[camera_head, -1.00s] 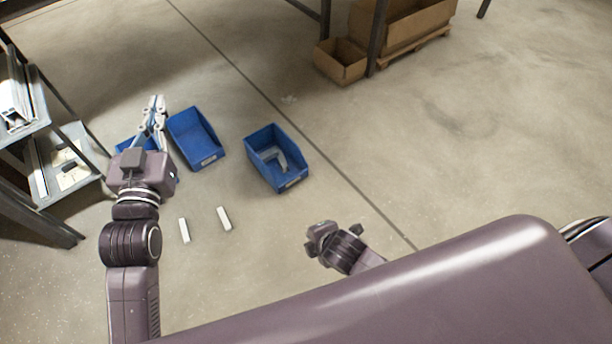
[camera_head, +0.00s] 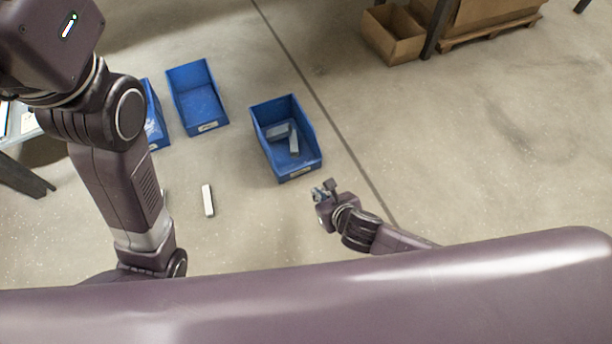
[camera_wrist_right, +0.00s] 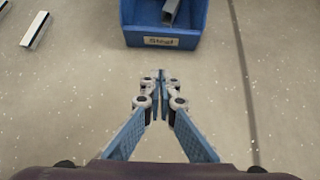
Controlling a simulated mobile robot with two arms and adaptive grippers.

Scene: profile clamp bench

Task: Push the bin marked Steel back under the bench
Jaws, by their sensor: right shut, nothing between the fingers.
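The blue bin marked Steel (camera_head: 299,170) stands on the floor in the head view with grey profile pieces (camera_head: 293,140) inside. Its front wall and "Steel" label (camera_wrist_right: 161,41) show at the top of the right wrist view. My right gripper (camera_head: 320,192) is shut and empty, close in front of the bin's labelled end. In the right wrist view its fingertips (camera_wrist_right: 157,78) point at the bin front with a strip of floor between. My left arm crosses the left of the head view; its fingers are out of frame. No bench directly over the bin shows.
A second blue bin (camera_head: 207,124) stands left of it, and a third (camera_head: 156,132) is partly hidden by my left arm. A white bar (camera_head: 208,200) lies on the floor. Cardboard boxes (camera_head: 392,45) stand at the back. Floor to the right is clear.

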